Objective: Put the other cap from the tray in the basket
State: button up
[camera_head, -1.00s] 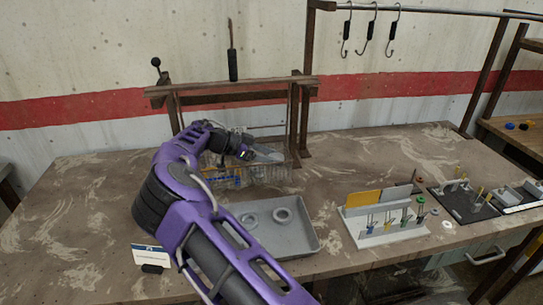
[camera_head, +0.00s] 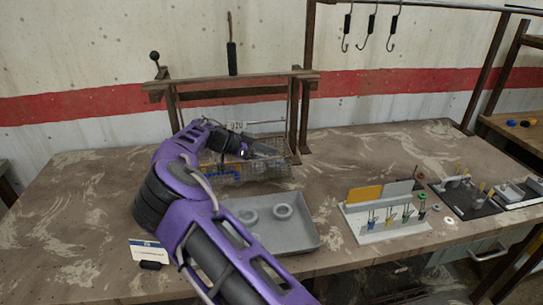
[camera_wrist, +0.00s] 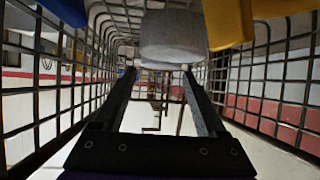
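My gripper (camera_wrist: 160,72) reaches into the wire basket (camera_head: 222,175); in the wrist view the wire mesh (camera_wrist: 40,85) surrounds it. Its two dark fingers stand apart with an empty gap between them. A grey round piece, seemingly a cap (camera_wrist: 176,38), is just beyond the fingertips and wider than the gap; I cannot tell if it touches them. In the head view my gripper (camera_head: 268,151) is small and dark at the basket, and the cap there is not clear.
Blue (camera_wrist: 65,8) and yellow (camera_wrist: 228,24) pieces also show in the basket. A brown wooden rack (camera_head: 230,87) stands behind it. A white holder (camera_head: 388,230) with yellow and grey plates is right of the tray. A small card (camera_head: 147,251) stands front left.

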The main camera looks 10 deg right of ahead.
jog(key=shift+r, duration=0.1)
jog(key=shift+r+p, duration=0.6)
jog(key=shift+p, duration=0.25)
jog(key=v, duration=0.7)
jog(key=shift+a, duration=0.25)
